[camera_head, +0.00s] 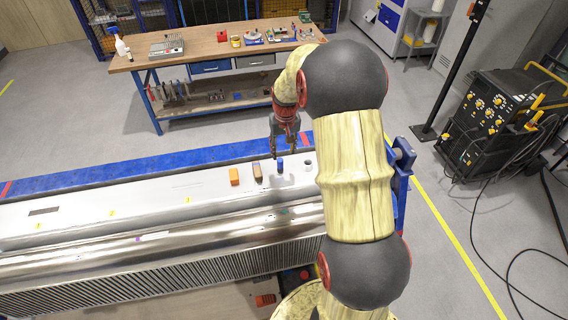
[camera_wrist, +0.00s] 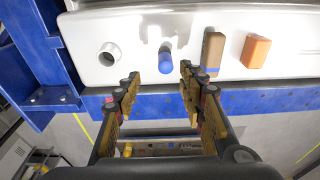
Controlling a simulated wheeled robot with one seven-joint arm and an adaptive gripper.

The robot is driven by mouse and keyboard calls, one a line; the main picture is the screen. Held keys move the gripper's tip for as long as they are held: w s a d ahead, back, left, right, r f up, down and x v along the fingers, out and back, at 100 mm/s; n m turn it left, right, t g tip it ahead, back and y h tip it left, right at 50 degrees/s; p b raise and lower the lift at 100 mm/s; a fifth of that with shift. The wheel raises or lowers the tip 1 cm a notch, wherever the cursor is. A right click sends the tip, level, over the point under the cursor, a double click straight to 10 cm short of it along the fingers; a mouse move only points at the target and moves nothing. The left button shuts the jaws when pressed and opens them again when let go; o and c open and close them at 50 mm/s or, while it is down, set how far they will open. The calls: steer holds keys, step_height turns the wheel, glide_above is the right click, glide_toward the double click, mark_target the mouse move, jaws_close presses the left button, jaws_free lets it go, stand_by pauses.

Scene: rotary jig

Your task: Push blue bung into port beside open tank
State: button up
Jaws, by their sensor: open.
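The blue bung (camera_head: 280,163) stands on the shiny metal top of the jig (camera_head: 130,210), just below my gripper (camera_head: 284,150) in the head view. In the wrist view the blue bung (camera_wrist: 166,60) shows beyond and between the fingers of my gripper (camera_wrist: 160,82), apart from them. My gripper is open and empty. A short grey hollow round piece (camera_wrist: 108,55) stands to the left of the bung in the wrist view; I cannot tell whether it is the port. No open tank can be made out clearly, and my arm hides the jig's right part in the head view.
A brown block (camera_head: 257,170) and an orange block (camera_head: 234,176) stand in a row beside the bung. A blue beam (camera_head: 120,177) runs along the jig's far side. A workbench (camera_head: 200,48) stands behind and a black welding machine (camera_head: 490,120) to the right.

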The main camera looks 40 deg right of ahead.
mark_target(280, 159)
steer(key=f, duration=0.2)
steer(key=w+f+p, duration=0.1)
steer(key=f, duration=0.2)
steer(key=f+p, duration=0.1)
steer(key=f, duration=0.1)
steer(key=shift+w+f, duration=0.2)
steer(key=shift+w, duration=0.1)
steer(key=shift+a, duration=0.1)
jaws_close()
stand_by(0.3)
